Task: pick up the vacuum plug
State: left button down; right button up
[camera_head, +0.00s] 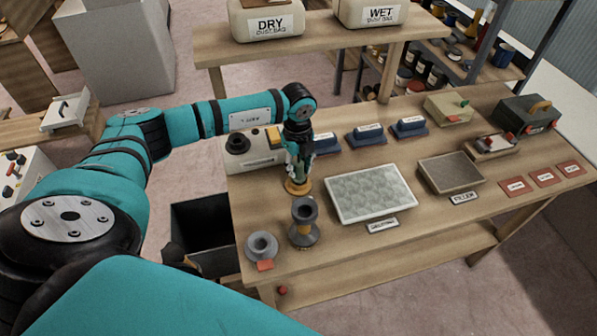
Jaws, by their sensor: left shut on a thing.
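My left gripper (298,165) points straight down over the left part of the workbench. It is shut on an ochre, round-based piece (297,188), which I take to be the vacuum plug. The fingers and wrist hide most of its upper part. Its wide rim shows just below the fingertips, at or very near the bench top; I cannot tell whether it touches the wood. My right gripper is not in view.
A dark spool-shaped fitting (304,222) and a grey ring (262,247) stand in front. A beige box (252,158) is behind left. A bubbled panel (370,194) lies right, beside a filler tray (451,172). Blue blocks (366,134) line the back. A raised shelf (330,42) holds dust bags.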

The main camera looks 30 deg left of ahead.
aim_at(296, 164)
pick_arm(q)
jog(key=shift+r, duration=0.1)
jog(key=shift+r+b, duration=0.5)
jog(key=shift+r, duration=0.05)
jog(key=shift+s+r+b, duration=0.2)
jog(key=shift+r+b, duration=0.15)
jog(key=shift+r, duration=0.15)
jog(key=shift+s+r+b, duration=0.2)
jog(key=shift+r+b, duration=0.15)
jog(key=shift+r, duration=0.15)
jog(key=s+d+r+b, duration=0.1)
jog(key=s+r+b, duration=0.2)
jog(key=s, duration=1.2)
jog(key=shift+r+b, duration=0.3)
jog(key=shift+r, duration=0.15)
jog(key=shift+s+d, duration=0.1)
jog(key=shift+d, duration=0.05)
